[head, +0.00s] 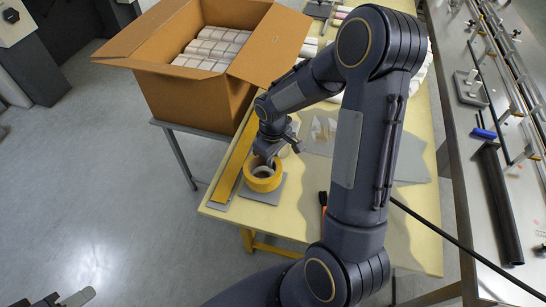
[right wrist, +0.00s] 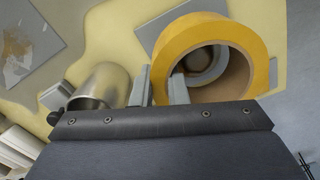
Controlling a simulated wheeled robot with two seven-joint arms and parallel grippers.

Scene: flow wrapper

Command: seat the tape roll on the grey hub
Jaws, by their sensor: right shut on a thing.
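The tape roll (head: 263,184) is a yellow ring with a brown core, near the table's left front corner. My right gripper (head: 270,159) is shut on its wall. In the right wrist view one finger is outside the tape roll (right wrist: 262,62) and the other inside its hole. The grey hub (right wrist: 207,62) shows through that hole, below the roll and partly hidden by it. A grey square plate (head: 268,198) lies under the roll. The roll appears held above it; the exact gap cannot be told.
A metal cylinder (right wrist: 103,84) stands close beside the outer finger. An open cardboard box (head: 196,98) with white packs is behind on the left. A flat grey sheet (right wrist: 28,42) lies nearby. The steel machine (head: 500,170) is on the right.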

